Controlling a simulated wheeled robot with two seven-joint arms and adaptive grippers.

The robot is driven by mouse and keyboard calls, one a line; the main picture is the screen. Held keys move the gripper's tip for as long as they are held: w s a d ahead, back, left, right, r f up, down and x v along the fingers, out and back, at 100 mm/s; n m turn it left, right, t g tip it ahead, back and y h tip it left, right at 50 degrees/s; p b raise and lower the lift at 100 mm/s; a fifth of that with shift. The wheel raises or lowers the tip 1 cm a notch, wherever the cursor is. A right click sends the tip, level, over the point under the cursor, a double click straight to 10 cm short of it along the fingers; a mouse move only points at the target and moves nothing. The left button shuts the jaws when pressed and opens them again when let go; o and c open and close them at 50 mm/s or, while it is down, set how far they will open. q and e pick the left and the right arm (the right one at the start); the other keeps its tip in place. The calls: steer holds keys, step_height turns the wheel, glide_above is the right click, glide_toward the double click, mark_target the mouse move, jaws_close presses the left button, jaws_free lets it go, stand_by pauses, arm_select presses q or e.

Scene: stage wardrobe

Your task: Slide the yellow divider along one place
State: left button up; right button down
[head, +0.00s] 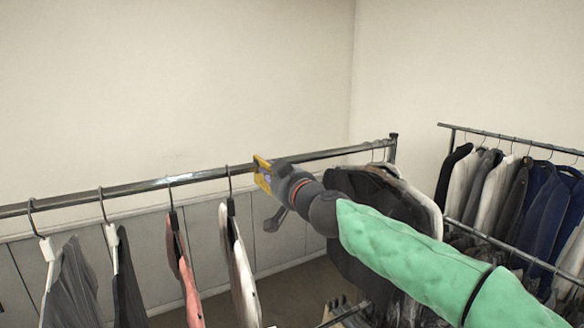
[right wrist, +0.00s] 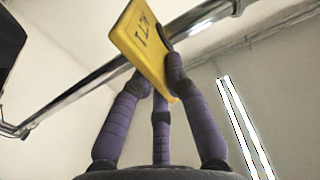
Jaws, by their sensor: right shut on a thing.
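The yellow divider (head: 263,173) is a flat plate with dark lettering, at the metal rail (head: 150,185) of the near clothes rack. In the right wrist view the divider (right wrist: 143,42) stands tilted across the rail (right wrist: 88,85). My right gripper (head: 276,177) is shut on the divider, with its purple fingers (right wrist: 158,85) around the plate's lower part. Part of the plate is hidden by the fingers. My left gripper is not in view.
Several garments hang left of the divider, the nearest a pale one (head: 240,265). Dark garments (head: 375,210) hang to its right, partly behind my right arm. A second rack (head: 500,140) with jackets stands at the right. The rail just beside the divider is bare.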

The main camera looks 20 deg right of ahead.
steer(key=shift+a, duration=0.75)
steer(key=shift+f, duration=0.1)
steer(key=shift+d, duration=0.1)
steer(key=c, duration=1.2)
jaws_free()
steer(key=shift+s, duration=0.15)
steer(key=s, duration=1.1)
steer(key=shift+s+d, duration=0.4)
steer(key=shift+d, duration=0.05)
